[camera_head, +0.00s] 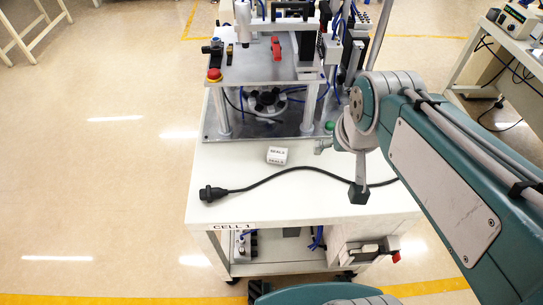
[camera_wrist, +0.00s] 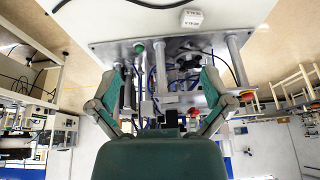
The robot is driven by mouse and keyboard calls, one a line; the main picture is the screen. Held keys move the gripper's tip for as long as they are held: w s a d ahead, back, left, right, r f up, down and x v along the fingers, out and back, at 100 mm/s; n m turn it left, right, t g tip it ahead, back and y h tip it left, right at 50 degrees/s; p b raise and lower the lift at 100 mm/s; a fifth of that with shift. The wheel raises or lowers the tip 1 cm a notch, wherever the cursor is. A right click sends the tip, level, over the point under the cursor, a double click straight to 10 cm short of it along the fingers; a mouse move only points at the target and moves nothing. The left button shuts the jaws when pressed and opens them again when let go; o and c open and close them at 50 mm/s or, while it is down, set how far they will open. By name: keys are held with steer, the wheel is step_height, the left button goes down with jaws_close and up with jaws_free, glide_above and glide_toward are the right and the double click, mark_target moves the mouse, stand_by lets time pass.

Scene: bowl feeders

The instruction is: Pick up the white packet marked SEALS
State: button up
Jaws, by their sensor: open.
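The white packet marked SEALS (camera_head: 277,156) lies on the white cart top (camera_head: 230,165), just in front of the machine's metal base plate. It also shows near the top edge of the wrist view, right of centre (camera_wrist: 191,18). My gripper (camera_head: 342,172) is above the right part of the cart, to the right of the packet and apart from it. In the wrist view my gripper (camera_wrist: 163,78) has its two fingers spread wide with nothing held between them. The packet lies beyond the fingertips there.
A black cable with a connector (camera_head: 212,193) runs across the cart top in front of the packet. The machine (camera_head: 265,65), with a red button (camera_head: 214,75), stands behind it. A bench with equipment (camera_head: 515,40) is at the right.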

steer(key=w+a+f+m+g, duration=0.1)
steer(key=w+a+f, duration=0.15)
steer(key=w, duration=0.35)
steer(key=w+a+f+g, duration=0.1)
steer(key=w+a+f, duration=0.1)
steer(key=w+f, duration=0.3)
steer(key=m+g, duration=0.1)
steer(key=g, duration=0.2)
glide_above(277, 155)
steer(key=f, duration=1.3)
steer(key=shift+w+a+f, duration=0.15)
steer(key=shift+a+f, duration=0.05)
steer(key=shift+f, duration=0.2)
step_height(277, 155, down, 8)
steer(key=shift+d+r, duration=0.1)
steer(key=shift+c, duration=0.3)
steer(key=c, duration=0.8)
